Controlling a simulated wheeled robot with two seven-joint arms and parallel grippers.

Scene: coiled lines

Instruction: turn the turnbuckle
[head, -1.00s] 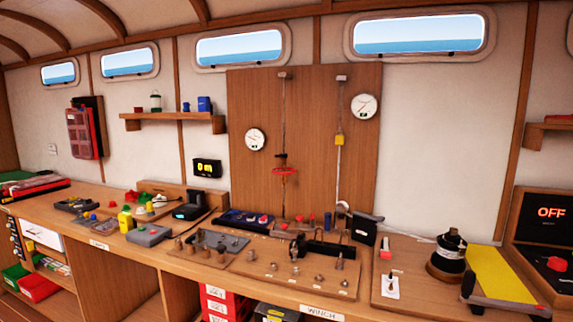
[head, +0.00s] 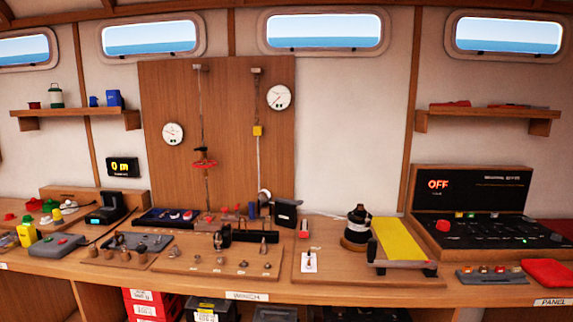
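A tall wooden board (head: 225,110) stands against the back wall with two vertical lines on it. A red piece with a dark part above it (head: 204,164) sits on the left line and looks like the turnbuckle, though it is too small to be sure. A yellow block (head: 257,131) sits on the right line. Two round white gauges are on the board, one at the left (head: 173,134) and one at the upper right (head: 279,97). Neither of my grippers is in view.
The bench below the board holds a wooden plate with small metal fittings (head: 215,260), a black winch drum (head: 357,228) and a yellow strip (head: 398,238). At the right stands a panel reading OFF (head: 470,195). A small display (head: 123,167) reads 0 m.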

